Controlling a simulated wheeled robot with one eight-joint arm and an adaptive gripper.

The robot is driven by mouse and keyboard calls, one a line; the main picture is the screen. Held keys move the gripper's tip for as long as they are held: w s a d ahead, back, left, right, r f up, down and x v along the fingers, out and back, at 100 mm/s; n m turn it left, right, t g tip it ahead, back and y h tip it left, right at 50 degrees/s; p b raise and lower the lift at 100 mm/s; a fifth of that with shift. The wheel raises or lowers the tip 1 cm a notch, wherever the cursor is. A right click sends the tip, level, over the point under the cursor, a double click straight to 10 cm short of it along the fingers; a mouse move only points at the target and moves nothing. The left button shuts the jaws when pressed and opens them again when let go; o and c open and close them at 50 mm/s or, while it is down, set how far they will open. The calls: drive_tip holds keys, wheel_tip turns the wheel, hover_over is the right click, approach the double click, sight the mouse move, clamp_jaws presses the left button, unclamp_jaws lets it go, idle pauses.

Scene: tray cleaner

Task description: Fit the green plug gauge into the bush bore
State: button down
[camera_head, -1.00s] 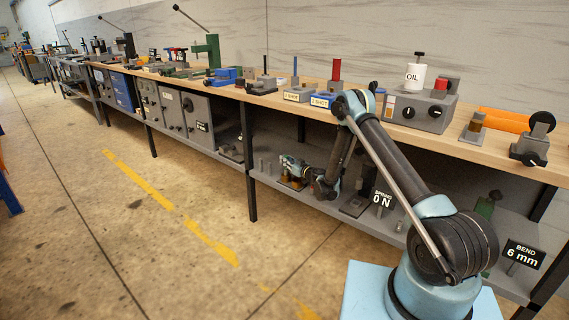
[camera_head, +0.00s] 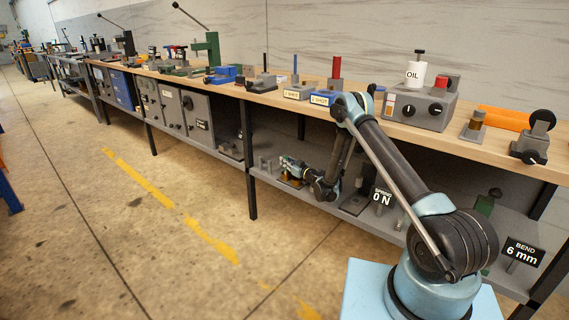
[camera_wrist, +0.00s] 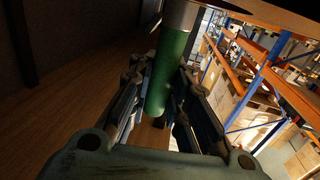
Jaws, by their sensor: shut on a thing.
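The green plug gauge (camera_wrist: 170,70) stands between my gripper's (camera_wrist: 160,110) fingers in the wrist view, and the gripper is shut on it. Its grey metal end (camera_wrist: 182,15) points to the top of that view, close to a pale edge. In the head view my gripper (camera_head: 286,163) is small, under the bench on the lower shelf. A brass-coloured part (camera_head: 290,182) is just below it. I cannot tell whether this is the bush. The bore is not visible, and the gauge is too small to make out there.
The lower shelf (camera_head: 265,172) also carries small posts and a "0 N" sign (camera_head: 381,197). A bench leg (camera_head: 250,165) stands left of my gripper. The floor (camera_head: 120,250) in front is clear.

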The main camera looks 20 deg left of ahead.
drive_tip(key=shift+f, duration=0.95)
drive_tip(key=c, duration=1.4)
unclamp_jaws()
drive_tip(key=shift+c, duration=0.2)
drive_tip(key=shift+r, duration=4.95)
